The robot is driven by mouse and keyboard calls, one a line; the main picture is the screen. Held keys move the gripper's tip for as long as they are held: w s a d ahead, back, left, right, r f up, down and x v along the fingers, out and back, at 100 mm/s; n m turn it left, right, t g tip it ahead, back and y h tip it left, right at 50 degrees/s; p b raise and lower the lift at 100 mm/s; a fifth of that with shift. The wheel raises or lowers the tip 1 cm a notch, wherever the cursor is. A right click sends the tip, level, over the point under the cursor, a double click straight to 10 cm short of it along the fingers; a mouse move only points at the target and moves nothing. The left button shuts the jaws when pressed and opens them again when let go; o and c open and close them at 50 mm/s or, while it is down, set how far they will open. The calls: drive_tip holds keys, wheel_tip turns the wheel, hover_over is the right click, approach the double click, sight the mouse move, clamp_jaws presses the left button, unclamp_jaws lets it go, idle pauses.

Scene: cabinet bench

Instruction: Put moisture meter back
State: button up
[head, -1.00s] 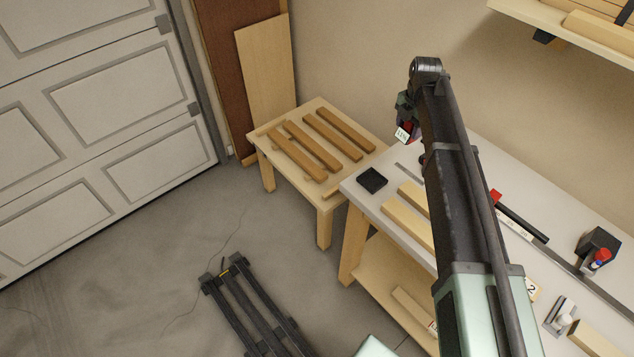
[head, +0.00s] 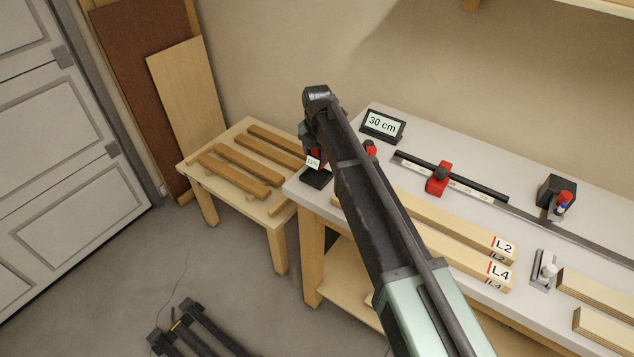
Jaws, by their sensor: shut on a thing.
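The moisture meter (head: 313,162) is a small red and dark device with a white display that seems to read 11%. My gripper (head: 315,148) is shut on it at the end of my arm; the fingers are mostly hidden by the arm and wrist. A flat black square holder (head: 317,180) lies on the near-left corner of the grey workbench (head: 378,181). The meter appears right over or at this holder in the picture. I cannot tell whether they touch.
A low wooden table with several wood strips (head: 240,171) stands left of the bench. On the bench are a 30 cm display (head: 382,124), a rail with a red stop (head: 439,178), boards labelled L2 (head: 470,231) and L4 (head: 465,261), and a black pen holder (head: 556,191).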

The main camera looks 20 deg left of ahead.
sight(317, 164)
drive_tip(key=shift+f, duration=0.3)
wheel_tip(317, 164, down, 4)
drive_tip(key=b, duration=0.4)
drive_tip(key=shift+f, duration=0.25)
drive_tip(key=shift+r, duration=0.3)
drive_tip(key=shift+f, duration=0.25)
drive_tip(key=o, duration=1)
drive_tip(key=shift+r, duration=0.1)
wheel_tip(317, 164, up, 13)
drive_tip(key=p, duration=1.2)
drive_tip(key=shift+p, duration=0.3)
drive_tip(key=shift+f, duration=0.35)
